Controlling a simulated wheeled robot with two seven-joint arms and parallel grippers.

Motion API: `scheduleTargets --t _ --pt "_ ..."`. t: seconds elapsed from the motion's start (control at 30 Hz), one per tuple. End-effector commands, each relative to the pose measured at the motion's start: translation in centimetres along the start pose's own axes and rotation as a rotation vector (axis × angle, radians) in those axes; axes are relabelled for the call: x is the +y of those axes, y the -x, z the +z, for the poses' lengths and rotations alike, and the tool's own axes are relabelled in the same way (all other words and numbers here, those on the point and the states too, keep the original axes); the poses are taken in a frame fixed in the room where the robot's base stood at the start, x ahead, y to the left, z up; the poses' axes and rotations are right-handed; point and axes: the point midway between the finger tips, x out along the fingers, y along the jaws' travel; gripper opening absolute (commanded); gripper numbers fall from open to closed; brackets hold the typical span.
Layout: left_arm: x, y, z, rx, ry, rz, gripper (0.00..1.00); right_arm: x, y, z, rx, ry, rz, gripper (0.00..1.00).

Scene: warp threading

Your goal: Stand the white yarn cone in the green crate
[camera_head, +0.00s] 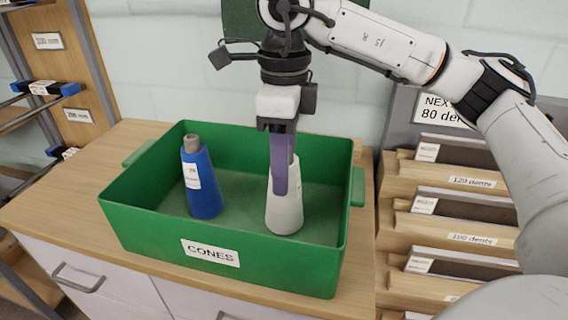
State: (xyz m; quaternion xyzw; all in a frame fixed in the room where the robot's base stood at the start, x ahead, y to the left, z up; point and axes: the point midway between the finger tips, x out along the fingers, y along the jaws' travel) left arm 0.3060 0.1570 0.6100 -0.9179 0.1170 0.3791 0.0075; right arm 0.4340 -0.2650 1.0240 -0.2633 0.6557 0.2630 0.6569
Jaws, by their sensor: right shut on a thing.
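The white yarn cone (284,212) is upright inside the green crate (150,222), in its right half. My right gripper (285,180) comes down from above and is shut on the upper part of the white cone. Its purple finger covers part of the cone's top. The cone's base appears at or very close to the crate floor; I cannot tell whether it touches. The crate has a white "CONES" label on its front wall. My left gripper is not in view.
A blue yarn cone (203,185) stands upright in the crate's left half, apart from the white one. The crate sits on a wooden counter (62,205). A rack of labelled wooden slots (450,205) stands right, and a wooden shelf unit (65,60) left.

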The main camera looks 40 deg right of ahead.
Motion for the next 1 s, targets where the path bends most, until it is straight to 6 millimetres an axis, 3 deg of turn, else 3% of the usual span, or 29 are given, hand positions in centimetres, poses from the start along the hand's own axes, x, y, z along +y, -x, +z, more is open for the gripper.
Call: scheduleTargets --t 0.07,0.1,0.2,0.47,0.6,1.0 --pt "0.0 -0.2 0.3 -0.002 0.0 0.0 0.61 0.0 -0.4 0.0 0.0 0.0 0.0 0.26" --pt "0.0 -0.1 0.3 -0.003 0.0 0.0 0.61 0.0 -0.3 0.0 0.001 0.0 0.0 0.49" --pt "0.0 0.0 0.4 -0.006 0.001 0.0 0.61 0.0 -0.2 0.0 0.001 0.0 0.0 0.61" --pt "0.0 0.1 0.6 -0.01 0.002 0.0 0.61 0.0 -0.1 0.0 0.001 0.0 0.0 0.61" --pt "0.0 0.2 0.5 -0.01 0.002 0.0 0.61 0.0 0.8 0.1 -0.002 0.001 -0.001 0.61" --pt "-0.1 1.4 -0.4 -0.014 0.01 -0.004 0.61 0.0 9.4 0.1 -0.002 0.001 -0.003 0.61"
